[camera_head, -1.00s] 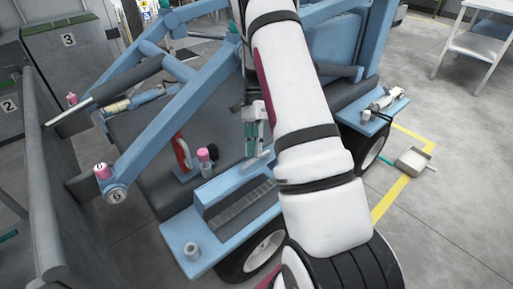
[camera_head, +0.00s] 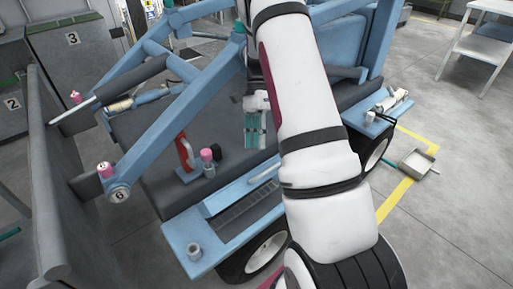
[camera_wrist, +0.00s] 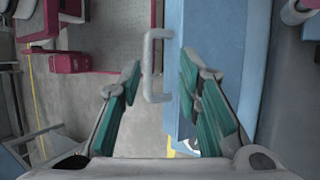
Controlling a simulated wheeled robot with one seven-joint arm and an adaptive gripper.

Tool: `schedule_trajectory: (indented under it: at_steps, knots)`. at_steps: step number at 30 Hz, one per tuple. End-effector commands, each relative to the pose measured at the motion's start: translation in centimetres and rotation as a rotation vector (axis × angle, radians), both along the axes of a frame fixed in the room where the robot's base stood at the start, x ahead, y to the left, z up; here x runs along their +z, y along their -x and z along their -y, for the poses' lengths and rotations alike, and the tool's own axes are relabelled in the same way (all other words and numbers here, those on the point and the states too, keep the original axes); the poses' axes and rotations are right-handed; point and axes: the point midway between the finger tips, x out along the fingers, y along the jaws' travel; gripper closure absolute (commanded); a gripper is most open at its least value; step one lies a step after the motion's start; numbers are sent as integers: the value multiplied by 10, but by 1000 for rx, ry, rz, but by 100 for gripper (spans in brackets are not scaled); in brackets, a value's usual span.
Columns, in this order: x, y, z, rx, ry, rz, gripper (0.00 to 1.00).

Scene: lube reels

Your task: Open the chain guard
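The chain guard appears to be the blue cover (camera_head: 228,199) beside a dark ridged strip on the blue machine's near side. It carries a pale grey handle (camera_head: 265,174). In the wrist view the C-shaped handle (camera_wrist: 149,66) stands out from the blue panel (camera_wrist: 173,75). My gripper (camera_head: 255,140) hangs above the handle with its teal fingers pointing down. In the wrist view my gripper (camera_wrist: 160,72) is open and empty, its fingers either side of the handle's line. The handle appears beyond the fingertips, apart from them. My arm hides part of the machine behind.
A red lever (camera_head: 185,152) and a pink-capped fitting (camera_head: 207,160) stand left of the guard. A small grey cup (camera_head: 194,251) sits on the front blue ledge. A dustpan (camera_head: 415,163) lies on the floor at right. A white table (camera_head: 478,45) stands farther back.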

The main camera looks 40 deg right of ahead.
Motion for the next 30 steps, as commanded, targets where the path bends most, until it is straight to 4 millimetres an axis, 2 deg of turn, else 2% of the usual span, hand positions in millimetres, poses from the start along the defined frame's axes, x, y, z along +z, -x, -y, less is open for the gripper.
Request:
schedule_trajectory:
  at_steps: [4, 10, 15, 30]
  knots:
    - [29, -1, 0, 2, 1, 4, 68]
    - [53, 0, 0, 1, 1, 1, 68]
    - [59, 0, 0, 1, 1, -1, 68]
    - [59, 0, 0, 2, 0, -1, 68]
